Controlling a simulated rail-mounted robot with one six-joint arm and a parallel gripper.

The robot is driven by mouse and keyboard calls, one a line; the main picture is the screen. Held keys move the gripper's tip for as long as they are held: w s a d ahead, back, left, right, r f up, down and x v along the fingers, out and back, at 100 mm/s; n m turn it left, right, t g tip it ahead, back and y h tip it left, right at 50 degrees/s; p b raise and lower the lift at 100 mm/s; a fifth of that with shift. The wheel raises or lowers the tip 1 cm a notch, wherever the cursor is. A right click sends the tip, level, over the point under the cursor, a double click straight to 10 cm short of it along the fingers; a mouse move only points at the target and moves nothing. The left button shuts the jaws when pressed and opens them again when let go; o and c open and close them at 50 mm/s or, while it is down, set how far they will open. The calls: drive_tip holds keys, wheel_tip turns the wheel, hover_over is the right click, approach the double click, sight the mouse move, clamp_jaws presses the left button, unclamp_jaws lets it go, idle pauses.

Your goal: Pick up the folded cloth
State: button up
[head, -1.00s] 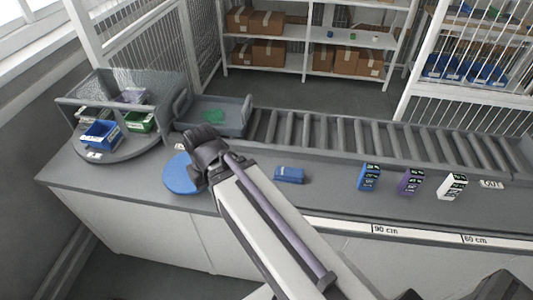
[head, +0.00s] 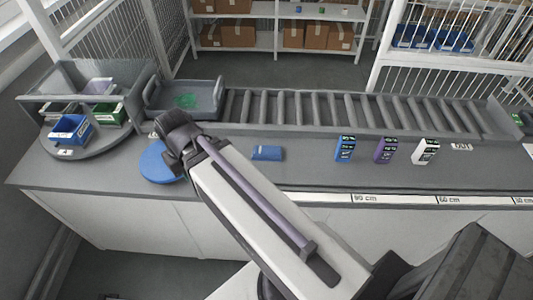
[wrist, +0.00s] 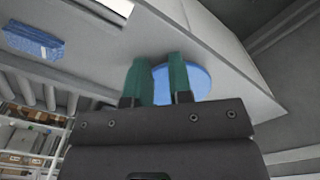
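A small blue folded cloth (head: 267,152) lies on the grey counter, right of my arm's end in the head view. In the wrist view the blue cloth (wrist: 35,42) shows at the upper left, apart from the fingers. My gripper (wrist: 159,58) has two teal fingers set apart, with nothing held between them. In the head view my wrist hides the fingers; it is over the counter beside a round blue disc (head: 158,165). The disc also shows behind the fingers in the wrist view (wrist: 198,82).
A blue box (head: 345,149), a purple box (head: 385,150) and a white box (head: 426,151) stand to the right. A roller conveyor (head: 330,110) runs behind, with a grey tray (head: 212,86) at its left end. A turntable with bins (head: 72,130) is at the far left.

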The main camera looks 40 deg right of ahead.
drive_tip(key=o, duration=1.3)
drive_tip(key=shift+c, duration=0.2)
